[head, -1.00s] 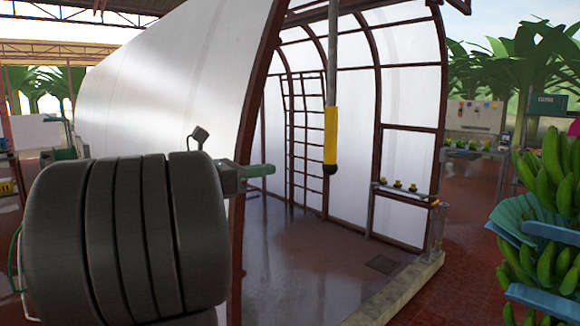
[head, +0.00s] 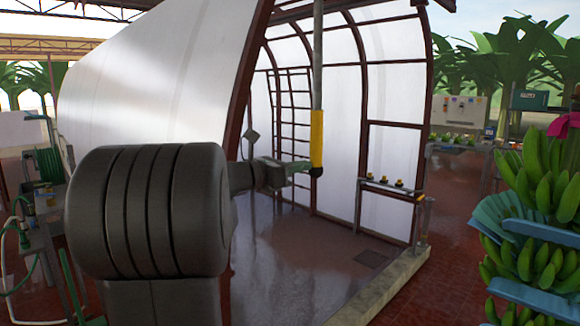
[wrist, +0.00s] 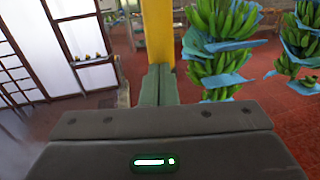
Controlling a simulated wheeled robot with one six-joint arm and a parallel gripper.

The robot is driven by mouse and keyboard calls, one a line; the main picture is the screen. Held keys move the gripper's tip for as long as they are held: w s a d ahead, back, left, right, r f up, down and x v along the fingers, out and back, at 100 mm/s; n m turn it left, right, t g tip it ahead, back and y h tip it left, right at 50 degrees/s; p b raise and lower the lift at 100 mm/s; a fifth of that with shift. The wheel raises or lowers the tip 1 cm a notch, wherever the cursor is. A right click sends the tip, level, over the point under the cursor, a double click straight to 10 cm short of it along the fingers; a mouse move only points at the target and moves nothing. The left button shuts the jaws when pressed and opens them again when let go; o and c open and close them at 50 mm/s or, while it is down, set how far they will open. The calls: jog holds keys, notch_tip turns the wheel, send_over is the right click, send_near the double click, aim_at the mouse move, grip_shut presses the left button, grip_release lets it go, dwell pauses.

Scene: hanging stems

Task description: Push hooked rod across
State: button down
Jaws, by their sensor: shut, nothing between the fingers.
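The hanging rod is a grey pole with a yellow sleeve (head: 317,138) and a dark tip, upright in front of the arched tunnel in the head view. Its top is cut off by the picture edge. A hook on it cannot be made out. My gripper (head: 303,167) is at the sleeve's lower end, just left of the dark tip. In the wrist view the green fingers (wrist: 158,84) are pressed together and empty, pointing at the yellow sleeve (wrist: 159,35) straight ahead. Whether they touch it cannot be told.
The white-sheeted tunnel frame (head: 437,160) stands open behind the rod, with a ladder-like rack inside. A small shelf (head: 392,187) with yellow items stands at its right. Banana bunches (head: 520,215) with blue sheets hang at the right. The tunnel floor is clear.

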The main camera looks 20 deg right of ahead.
dwell(0.3)
jog(key=w+d+p, duration=0.2)
jog(key=w+d, duration=0.3)
jog(key=d, duration=0.7)
jog(key=shift+d, duration=0.15)
jog(key=shift+w+r, duration=0.1)
jog(key=shift+r, duration=0.05)
jog(key=s+a+b, duration=0.2)
jog(key=a, duration=1.2)
jog(key=shift+s+b, duration=0.3)
jog(key=shift+s, duration=0.05)
jog(key=shift+d, duration=0.15)
